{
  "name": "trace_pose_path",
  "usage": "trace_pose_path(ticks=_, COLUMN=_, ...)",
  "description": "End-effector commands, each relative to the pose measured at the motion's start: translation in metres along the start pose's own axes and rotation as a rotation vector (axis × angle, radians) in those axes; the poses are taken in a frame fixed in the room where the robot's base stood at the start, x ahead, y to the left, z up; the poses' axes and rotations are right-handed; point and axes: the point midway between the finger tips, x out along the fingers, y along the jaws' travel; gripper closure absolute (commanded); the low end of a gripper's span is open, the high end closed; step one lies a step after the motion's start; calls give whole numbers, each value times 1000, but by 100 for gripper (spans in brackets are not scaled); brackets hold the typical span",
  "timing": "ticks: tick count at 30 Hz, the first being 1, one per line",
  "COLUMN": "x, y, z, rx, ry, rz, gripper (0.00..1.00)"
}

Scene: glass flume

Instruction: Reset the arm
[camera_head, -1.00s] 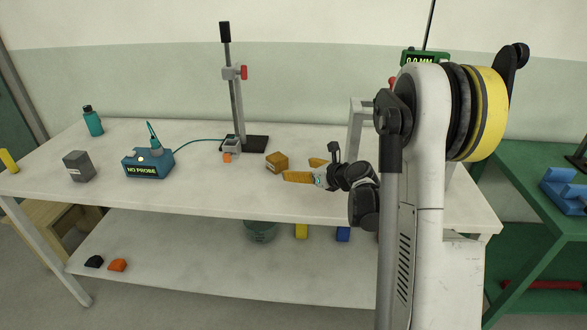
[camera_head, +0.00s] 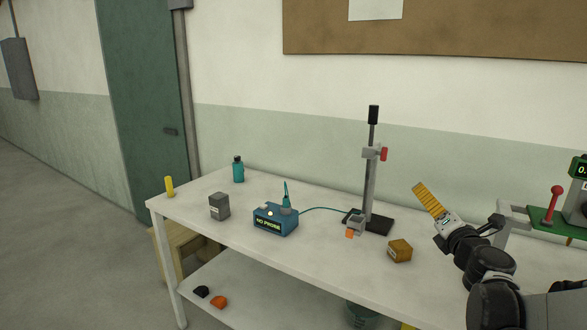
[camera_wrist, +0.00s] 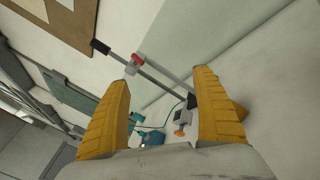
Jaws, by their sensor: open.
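My gripper (camera_head: 429,200) shows in the head view at the right, raised above the white bench, its yellow ribbed fingers pointing up and left. In the wrist view my gripper (camera_wrist: 161,80) has its two yellow fingers spread wide at left and right, with nothing held between them. My dark arm links run down to the lower right corner of the head view. The arm's base is out of view.
On the white bench (camera_head: 270,283) stand a rod stand (camera_head: 371,175), an orange-brown block (camera_head: 400,251), a blue NO PROBE box (camera_head: 275,221), a grey block (camera_head: 219,206), a teal bottle (camera_head: 238,170) and a yellow cylinder (camera_head: 169,187). A green-based device (camera_head: 556,221) is at the right.

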Motion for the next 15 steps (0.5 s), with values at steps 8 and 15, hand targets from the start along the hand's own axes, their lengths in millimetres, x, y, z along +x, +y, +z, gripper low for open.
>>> trace_pose_path(ticks=8, x=-101, y=27, z=18, rx=1010, ry=-276, rz=-254, gripper=23)
trace_pose_path(ticks=15, x=-227, y=10, z=-98, rx=1776, ry=-368, rz=-712, gripper=23)
